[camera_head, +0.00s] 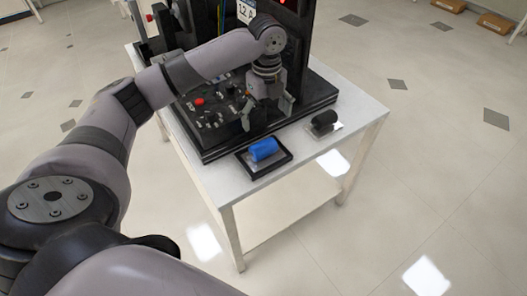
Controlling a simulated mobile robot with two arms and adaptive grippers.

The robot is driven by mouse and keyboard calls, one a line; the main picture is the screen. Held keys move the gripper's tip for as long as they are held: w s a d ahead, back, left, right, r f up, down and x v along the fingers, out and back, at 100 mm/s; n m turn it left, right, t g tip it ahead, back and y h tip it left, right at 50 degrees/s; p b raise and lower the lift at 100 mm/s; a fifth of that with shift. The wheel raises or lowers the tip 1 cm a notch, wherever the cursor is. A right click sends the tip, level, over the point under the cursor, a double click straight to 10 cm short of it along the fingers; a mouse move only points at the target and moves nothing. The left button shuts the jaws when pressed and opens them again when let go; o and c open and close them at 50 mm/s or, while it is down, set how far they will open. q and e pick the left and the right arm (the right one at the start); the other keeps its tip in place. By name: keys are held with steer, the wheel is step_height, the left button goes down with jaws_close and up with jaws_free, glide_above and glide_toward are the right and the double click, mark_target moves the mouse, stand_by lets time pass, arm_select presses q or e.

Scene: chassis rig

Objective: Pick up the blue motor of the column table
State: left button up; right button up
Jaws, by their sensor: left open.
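The blue motor (264,149) is a short blue cylinder lying on its side in a black-framed tray (283,164). The tray sits at the near edge of the white table (229,188). My left gripper (267,112) hangs fingers down from the arm, behind and above the blue motor in the picture, in front of the black rig. Its fingers are spread and I see nothing between them. It appears apart from the motor. My right gripper is not in view.
A black cylinder (324,118) lies on a small light plate to the right of the tray. The black rig (325,92) with small parts and a red knob (199,102) fills the table's back. Cardboard boxes (497,23) lie far right. The floor right of the table is clear.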

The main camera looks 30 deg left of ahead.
mark_target(264, 144)
arm_select(q)
step_height(264, 144, down, 8)
steer(key=shift+r, duration=0.25)
steer(key=shift+a+f+p, duration=0.2)
steer(key=shift+f+p, duration=0.05)
steer(key=shift+f, duration=1.15)
steer(key=shift+a+f+p, duration=0.2)
steer(key=shift+f, duration=1.15)
steer(key=c, duration=1.7)
